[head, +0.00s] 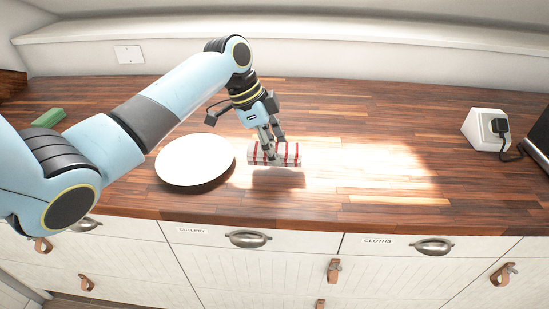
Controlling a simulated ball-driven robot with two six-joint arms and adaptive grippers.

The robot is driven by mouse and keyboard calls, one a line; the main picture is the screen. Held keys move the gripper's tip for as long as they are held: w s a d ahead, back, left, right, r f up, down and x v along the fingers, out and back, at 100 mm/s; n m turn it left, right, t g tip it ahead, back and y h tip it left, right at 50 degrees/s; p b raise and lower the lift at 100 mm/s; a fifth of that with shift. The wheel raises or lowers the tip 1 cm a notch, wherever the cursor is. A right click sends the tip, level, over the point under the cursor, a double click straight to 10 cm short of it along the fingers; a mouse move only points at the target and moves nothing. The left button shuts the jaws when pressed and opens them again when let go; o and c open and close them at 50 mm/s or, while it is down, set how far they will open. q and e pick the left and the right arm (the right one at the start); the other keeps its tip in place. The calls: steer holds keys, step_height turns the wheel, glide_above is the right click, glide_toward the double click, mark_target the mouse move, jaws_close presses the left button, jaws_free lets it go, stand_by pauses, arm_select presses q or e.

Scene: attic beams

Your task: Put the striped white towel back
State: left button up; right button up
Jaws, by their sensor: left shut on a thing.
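The striped white towel (291,155) is a small rolled or folded bundle with red stripes, over the wooden counter to the right of a white plate. My left gripper (272,152) points down from above and is shut on the towel. A shadow lies just below the towel; I cannot tell for sure whether it touches the counter. My right gripper is not in view. A drawer labelled CLOTHS (395,262) is closed in the cabinet front, at the right of centre.
The white plate (190,162) lies close to the towel's left. A drawer labelled CUTLERY (210,240) is closed. A green block (48,118) lies at the far left. A white socket box (480,130) with a black plug stands at the right. The counter between is clear.

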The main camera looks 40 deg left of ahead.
arm_select(q)
steer(key=shift+f, duration=1.9)
steer(key=o, duration=1)
steer(key=v, duration=1.2)
steer(key=shift+d+r+b, duration=0.1)
steer(key=shift+r+b, duration=0.05)
steer(key=shift+b, duration=0.25)
